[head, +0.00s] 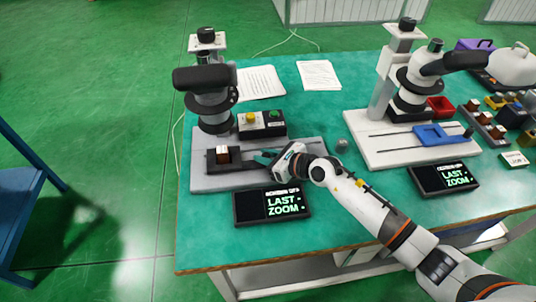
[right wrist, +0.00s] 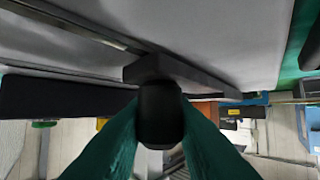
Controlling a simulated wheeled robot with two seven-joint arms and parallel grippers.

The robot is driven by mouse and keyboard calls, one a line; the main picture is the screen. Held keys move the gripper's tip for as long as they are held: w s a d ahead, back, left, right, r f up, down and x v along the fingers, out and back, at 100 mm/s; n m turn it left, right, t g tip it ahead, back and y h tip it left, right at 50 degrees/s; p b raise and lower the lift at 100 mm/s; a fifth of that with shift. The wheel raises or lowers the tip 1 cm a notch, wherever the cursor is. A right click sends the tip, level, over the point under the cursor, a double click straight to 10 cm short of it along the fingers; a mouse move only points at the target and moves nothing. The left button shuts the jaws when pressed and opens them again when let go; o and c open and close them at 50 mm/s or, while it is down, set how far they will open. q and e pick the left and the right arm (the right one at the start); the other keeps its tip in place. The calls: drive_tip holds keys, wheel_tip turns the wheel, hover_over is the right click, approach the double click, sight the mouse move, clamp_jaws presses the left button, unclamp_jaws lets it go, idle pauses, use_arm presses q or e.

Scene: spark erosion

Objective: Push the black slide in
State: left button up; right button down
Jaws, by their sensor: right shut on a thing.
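The black slide (head: 230,165) lies on the grey base plate of the left microscope station, with a brown block (head: 223,153) with a pale top on it. My right gripper (head: 266,157) is at the slide's right end. In the right wrist view its teal fingers are shut on the slide's dark rounded knob (right wrist: 160,115), with a dark bar (right wrist: 185,72) behind it. Much of the knob is hidden by the fingers in the head view. My left gripper is not in view.
The left microscope (head: 212,100) stands behind the slide, beside a button box (head: 262,124). A display (head: 272,205) sits in front of the base. On the right are a second microscope (head: 418,80), a blue slide (head: 440,136) and another display (head: 444,179). Papers (head: 319,75) lie behind.

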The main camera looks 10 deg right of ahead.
drive_tip(key=c, duration=1.3)
unclamp_jaws()
drive_tip(key=shift+a, duration=0.3)
drive_tip(key=shift+o, duration=0.2)
drive_tip(key=v, duration=1)
drive_tip(key=shift+s+d, duration=0.3)
drive_tip(key=shift+d, duration=0.05)
drive_tip(key=shift+s+d+r, duration=0.35)
drive_tip(key=shift+s, duration=0.05)
